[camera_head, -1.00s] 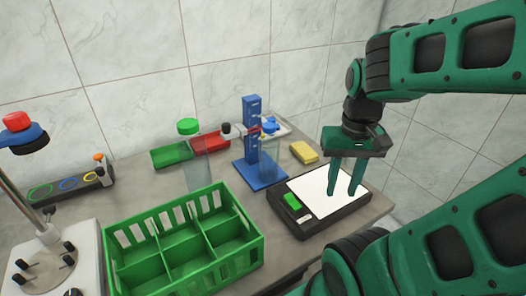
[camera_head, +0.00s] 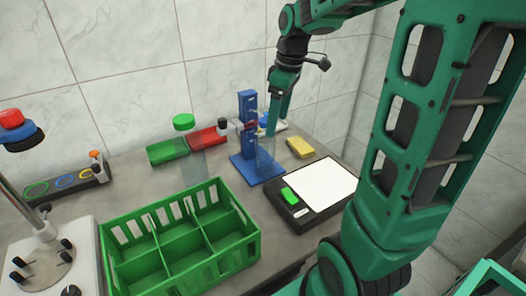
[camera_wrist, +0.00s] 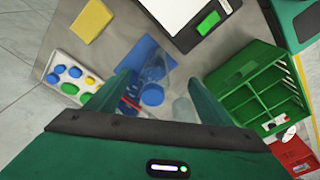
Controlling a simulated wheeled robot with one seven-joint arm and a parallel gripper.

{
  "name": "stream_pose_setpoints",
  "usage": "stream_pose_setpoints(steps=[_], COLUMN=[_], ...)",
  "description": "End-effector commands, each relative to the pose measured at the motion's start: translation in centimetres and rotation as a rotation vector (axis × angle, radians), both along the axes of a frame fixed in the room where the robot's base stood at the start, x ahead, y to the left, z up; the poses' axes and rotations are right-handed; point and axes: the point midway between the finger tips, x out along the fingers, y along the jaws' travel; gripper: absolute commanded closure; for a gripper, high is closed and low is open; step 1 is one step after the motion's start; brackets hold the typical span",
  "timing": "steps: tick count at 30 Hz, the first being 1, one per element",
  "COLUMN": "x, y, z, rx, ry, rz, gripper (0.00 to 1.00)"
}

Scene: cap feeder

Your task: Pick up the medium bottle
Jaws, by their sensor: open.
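A clear bottle (camera_head: 265,152) stands by the blue stand (camera_head: 248,120), over its base. In the wrist view a clear bottle with a round blue part (camera_wrist: 152,95) lies between my finger lines. A taller clear bottle with a green cap (camera_head: 184,122) stands left of the stand. A pale clear bottle (camera_wrist: 183,108) also shows in the wrist view. Which bottle is the medium one I cannot tell for sure. My gripper (camera_head: 277,125) is open, points down and is above and behind the stand's right side. Its fingers (camera_wrist: 160,80) appear empty.
A green crate (camera_head: 245,262) with empty compartments stands in front. A scale (camera_head: 322,185) and a yellow block (camera_head: 300,147) are to the right. Red (camera_head: 208,138) and green trays (camera_head: 167,152) are behind. A cap tray (camera_wrist: 70,76) lies near my gripper.

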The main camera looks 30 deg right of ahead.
Motion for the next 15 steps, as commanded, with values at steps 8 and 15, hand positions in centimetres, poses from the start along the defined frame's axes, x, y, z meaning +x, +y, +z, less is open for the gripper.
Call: stream_pose_setpoints(steps=[8,15], x=[3.0,3.3], y=[0.9,1.3], z=[-1.2,-4.6], rx=[0.003,0.001], ry=[-0.02,-0.021], rz=[0.155,0.154], gripper=[0.26,0.26])
